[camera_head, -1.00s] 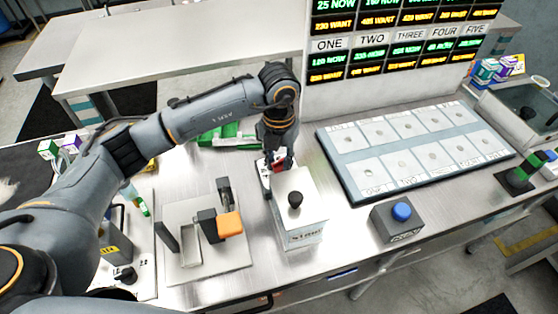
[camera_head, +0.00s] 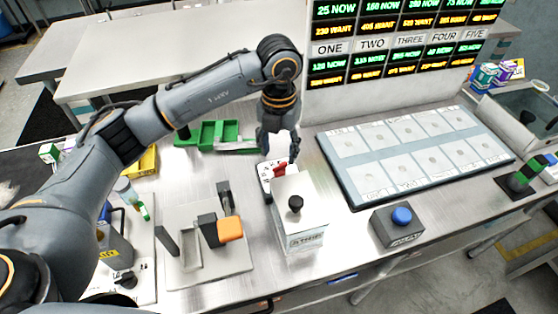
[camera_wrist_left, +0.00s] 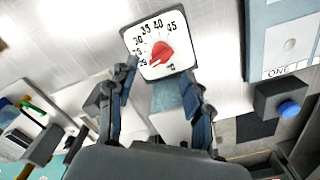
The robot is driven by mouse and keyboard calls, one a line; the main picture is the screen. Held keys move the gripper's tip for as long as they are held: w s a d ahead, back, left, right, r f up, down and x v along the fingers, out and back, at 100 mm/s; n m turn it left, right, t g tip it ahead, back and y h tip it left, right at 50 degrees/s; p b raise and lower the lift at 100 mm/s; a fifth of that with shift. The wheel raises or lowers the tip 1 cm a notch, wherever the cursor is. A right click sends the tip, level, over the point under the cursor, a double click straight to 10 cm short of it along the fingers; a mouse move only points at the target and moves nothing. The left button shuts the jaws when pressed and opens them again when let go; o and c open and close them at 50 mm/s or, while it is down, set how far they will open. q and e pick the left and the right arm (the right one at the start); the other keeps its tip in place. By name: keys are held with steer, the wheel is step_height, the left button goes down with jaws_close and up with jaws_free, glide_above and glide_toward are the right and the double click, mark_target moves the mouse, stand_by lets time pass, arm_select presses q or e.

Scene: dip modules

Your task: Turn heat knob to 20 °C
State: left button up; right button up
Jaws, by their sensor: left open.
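The heat knob (camera_head: 281,168) is red and sits on a white dial (camera_head: 265,176) at the back of a white box (camera_head: 300,212) on the bench. It also shows in the left wrist view (camera_wrist_left: 161,53), with its narrow end toward the lower left, near the low numbers. The exact reading is too small to tell. My left gripper (camera_head: 277,153) is just behind and above the dial. My right gripper is in no view.
A blue button box (camera_head: 399,218) and a grey tray of labelled plates (camera_head: 349,184) are to the right. A fixture with an orange block (camera_head: 230,228) is to the left. A green bin (camera_head: 213,134) lies behind.

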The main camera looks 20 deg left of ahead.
mark_target(279, 166)
arm_select(q)
step_height(279, 166, up, 6)
steer(key=shift+f, duration=0.1)
stand_by(0.6)
